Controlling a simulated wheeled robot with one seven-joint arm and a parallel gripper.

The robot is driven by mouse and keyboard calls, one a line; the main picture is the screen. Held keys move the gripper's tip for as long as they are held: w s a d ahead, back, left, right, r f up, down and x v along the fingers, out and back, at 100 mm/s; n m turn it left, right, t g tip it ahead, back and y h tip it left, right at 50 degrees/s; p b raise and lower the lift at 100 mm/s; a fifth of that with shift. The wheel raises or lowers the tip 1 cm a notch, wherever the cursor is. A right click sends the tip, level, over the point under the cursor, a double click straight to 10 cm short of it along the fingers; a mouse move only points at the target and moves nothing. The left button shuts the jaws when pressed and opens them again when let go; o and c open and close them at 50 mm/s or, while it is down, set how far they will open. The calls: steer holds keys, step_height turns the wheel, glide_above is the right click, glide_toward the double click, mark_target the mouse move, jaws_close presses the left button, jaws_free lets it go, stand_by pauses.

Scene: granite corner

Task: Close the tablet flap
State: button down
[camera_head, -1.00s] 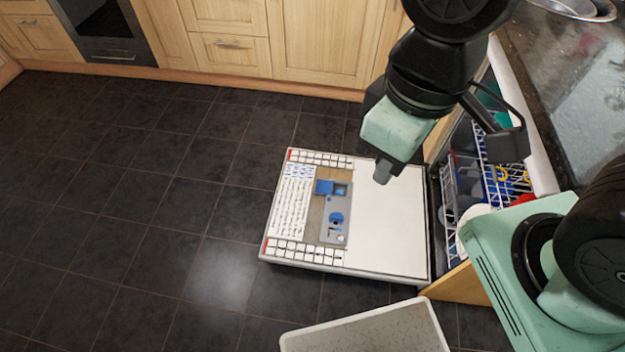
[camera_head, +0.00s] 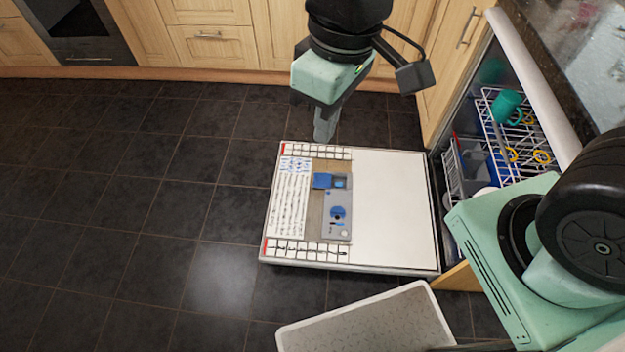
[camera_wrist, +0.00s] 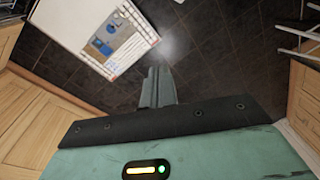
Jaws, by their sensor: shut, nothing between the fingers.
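The dishwasher door (camera_head: 395,215) lies folded down flat, with a grey dispenser (camera_head: 337,230) set in its left half. The blue tablet flap (camera_head: 322,181) stands open at the left of its small compartment (camera_head: 341,183), near the dispenser's far end. A round blue cap (camera_head: 338,213) sits nearer to me on the same dispenser. My gripper (camera_head: 325,138) is shut and empty, pointing down near the door's far edge, beyond the flap. In the wrist view my closed fingers (camera_wrist: 158,72) are clear of the dispenser (camera_wrist: 115,32), which shows small at the upper left.
The open dishwasher with its rack (camera_head: 520,140) and a green mug (camera_head: 507,105) is to the right. Wooden cabinets (camera_head: 215,50) stand behind. A grey panel with a white rim (camera_head: 370,325) is at the bottom. Dark tiled floor (camera_head: 130,230) lies free on the left.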

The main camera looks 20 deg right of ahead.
steer(key=w+a+f+n+y+b, duration=0.1)
steer(key=w+a+f+b, duration=0.2)
steer(key=w+f+b, duration=1.05)
steer(key=n+t+y+b, duration=0.15)
steer(key=n+b, duration=0.25)
steer(key=b, duration=2.6)
glide_above(307, 179)
steer(key=s+d, duration=0.1)
step_height(307, 179, down, 56)
steer(key=shift+h, duration=0.25)
steer(key=b+x, duration=0.2)
steer(key=x, duration=0.1)
steer(key=b+x, duration=0.3)
steer(key=x, duration=0.1)
steer(key=b+x, duration=0.2)
steer(key=x, duration=0.1)
steer(key=shift+w+d+f, duration=0.1)
steer(key=shift+d+f, duration=0.15)
steer(key=d+b, duration=0.1)
steer(key=s+d, duration=0.1)
steer(key=shift+d+r+b, duration=0.25)
steer(key=shift+r+b, duration=0.05)
steer(key=shift+b, duration=0.05)
steer(key=shift+s+d+r, duration=0.15)
steer(key=shift+s+d, duration=0.15)
steer(key=shift+d, duration=0.2)
steer(key=shift+d, duration=0.1)
